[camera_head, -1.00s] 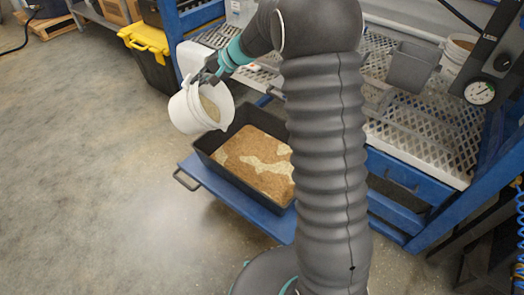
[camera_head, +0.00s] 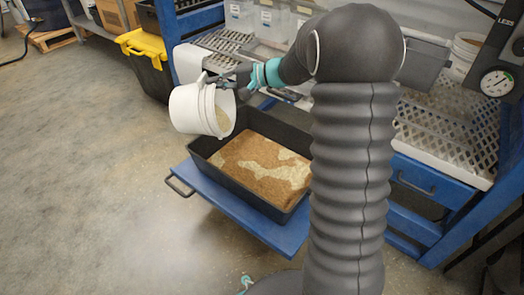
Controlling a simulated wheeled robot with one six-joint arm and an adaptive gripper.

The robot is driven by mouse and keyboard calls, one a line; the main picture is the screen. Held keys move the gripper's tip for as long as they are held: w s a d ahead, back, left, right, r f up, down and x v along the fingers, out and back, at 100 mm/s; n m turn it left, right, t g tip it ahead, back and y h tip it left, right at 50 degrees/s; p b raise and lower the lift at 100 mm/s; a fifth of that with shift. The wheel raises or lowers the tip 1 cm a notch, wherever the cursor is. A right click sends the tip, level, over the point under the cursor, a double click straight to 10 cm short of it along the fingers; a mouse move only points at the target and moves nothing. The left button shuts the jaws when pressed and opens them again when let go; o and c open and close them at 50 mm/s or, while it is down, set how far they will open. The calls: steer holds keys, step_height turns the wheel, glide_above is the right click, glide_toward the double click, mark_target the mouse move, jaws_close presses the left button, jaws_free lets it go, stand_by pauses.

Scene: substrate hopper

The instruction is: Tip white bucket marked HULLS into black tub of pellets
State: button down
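A white bucket (camera_head: 187,108) hangs in the air above the left end of the black tub, tilted with its mouth toward the right. Some pale tan material shows inside its mouth. No HULLS marking is visible from here. My gripper (camera_head: 212,82) is shut on the bucket at its upper rim; the exact finger contact is small and partly hidden. The black tub (camera_head: 215,168) sits on a blue pull-out shelf. It holds brown pellets (camera_head: 245,165) with pale patches spread over them. My arm hides the tub's right end.
The blue shelf (camera_head: 222,200) with a handle juts out over open concrete floor at left. A perforated metal bench (camera_head: 440,130) and a pressure gauge (camera_head: 497,82) are at right.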

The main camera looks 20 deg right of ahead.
steer(key=s+d+f+t+y, duration=0.2)
steer(key=s+d+y, duration=0.1)
steer(key=d, duration=0.3)
steer(key=shift+s+d+f+y, duration=0.15)
steer(key=shift+d+f+y, duration=0.15)
steer(key=shift+y, duration=0.6)
steer(key=shift+a, duration=0.1)
stand_by(0.4)
